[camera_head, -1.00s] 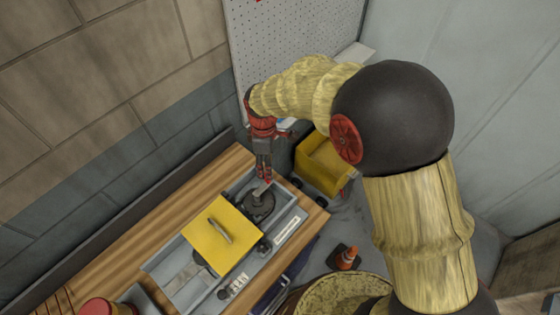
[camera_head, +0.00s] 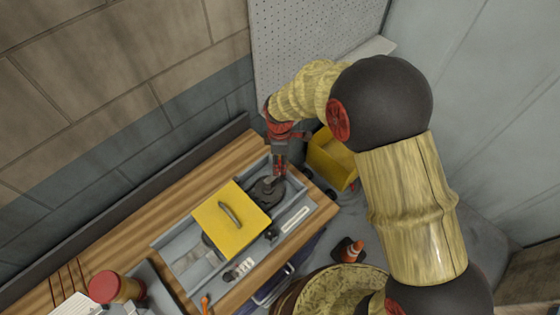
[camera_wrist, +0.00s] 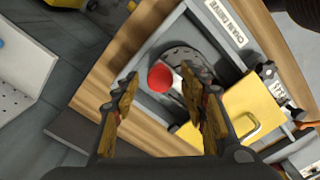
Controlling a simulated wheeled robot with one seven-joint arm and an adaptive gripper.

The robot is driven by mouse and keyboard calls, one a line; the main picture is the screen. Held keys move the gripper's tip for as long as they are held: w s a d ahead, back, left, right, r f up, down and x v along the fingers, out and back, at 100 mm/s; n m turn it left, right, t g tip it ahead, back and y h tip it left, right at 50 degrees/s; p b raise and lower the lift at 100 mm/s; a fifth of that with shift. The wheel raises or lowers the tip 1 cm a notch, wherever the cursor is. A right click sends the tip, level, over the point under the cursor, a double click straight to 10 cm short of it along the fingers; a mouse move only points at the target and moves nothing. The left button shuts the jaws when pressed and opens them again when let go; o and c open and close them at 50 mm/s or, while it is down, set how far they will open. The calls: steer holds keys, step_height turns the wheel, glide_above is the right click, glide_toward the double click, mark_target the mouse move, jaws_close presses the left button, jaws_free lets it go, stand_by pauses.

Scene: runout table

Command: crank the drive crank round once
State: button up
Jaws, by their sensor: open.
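The drive crank is a dark round disc (camera_head: 267,193) in a grey frame on the wooden table. In the wrist view, the disc (camera_wrist: 180,58) carries a pale arm with a red knob (camera_wrist: 160,78) at its end. My gripper (camera_head: 279,172) points down over the crank in the head view and hides part of it, including the knob. In the wrist view, my gripper (camera_wrist: 161,88) is open, with one finger on each side of the red knob in the picture. I cannot tell how far above the knob the fingertips are; no contact shows.
A yellow cover with a handle (camera_head: 213,222) sits beside the crank on the grey frame (camera_head: 169,247). A yellow bin (camera_head: 330,160) stands beyond the table's end. A red-topped container (camera_head: 110,287) is at lower left.

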steer(key=shift+f, duration=0.1)
steer(key=shift+c, duration=0.9)
jaws_close()
